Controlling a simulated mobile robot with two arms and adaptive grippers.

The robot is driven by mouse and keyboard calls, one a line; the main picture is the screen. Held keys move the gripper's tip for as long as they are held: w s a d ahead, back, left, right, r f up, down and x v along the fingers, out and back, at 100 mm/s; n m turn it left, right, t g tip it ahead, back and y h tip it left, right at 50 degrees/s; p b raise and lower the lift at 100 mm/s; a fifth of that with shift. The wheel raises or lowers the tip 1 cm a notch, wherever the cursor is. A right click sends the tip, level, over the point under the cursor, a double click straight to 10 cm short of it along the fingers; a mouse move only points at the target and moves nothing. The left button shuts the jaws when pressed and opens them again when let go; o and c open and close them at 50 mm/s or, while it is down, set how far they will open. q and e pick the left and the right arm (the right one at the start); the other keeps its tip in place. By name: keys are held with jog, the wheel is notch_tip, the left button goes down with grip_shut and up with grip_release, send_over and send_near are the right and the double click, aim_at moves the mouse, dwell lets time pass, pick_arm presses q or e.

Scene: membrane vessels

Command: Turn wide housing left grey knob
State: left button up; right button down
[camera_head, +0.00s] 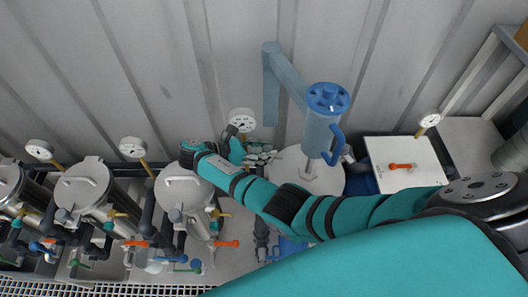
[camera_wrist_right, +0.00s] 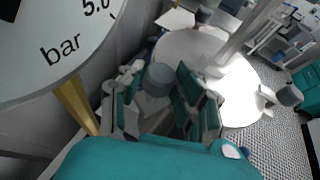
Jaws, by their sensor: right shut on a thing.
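In the right wrist view the grey knob (camera_wrist_right: 157,78) is a short, dull grey cylinder between the fingers of my right gripper (camera_wrist_right: 162,92). The gripper is shut on it, with teal and grey finger links on both sides. In the head view my right gripper (camera_head: 258,154) is small, just right of a pressure gauge and left of a round white lid. The knob is hidden there by the hand, so its turn angle cannot be told. My left gripper is not in view.
A pressure gauge (camera_head: 241,121) stands close by the hand; its dial (camera_wrist_right: 45,40) fills the wrist view's upper left. Lidded vessels (camera_head: 84,186) stand left. A white panel (camera_head: 402,183) has an orange handle.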

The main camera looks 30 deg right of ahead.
jog(key=shift+r, duration=0.1)
dwell(0.4)
jog(key=c, duration=0.9)
grip_release()
jog(key=shift+d, duration=0.1)
jog(key=shift+c, duration=0.2)
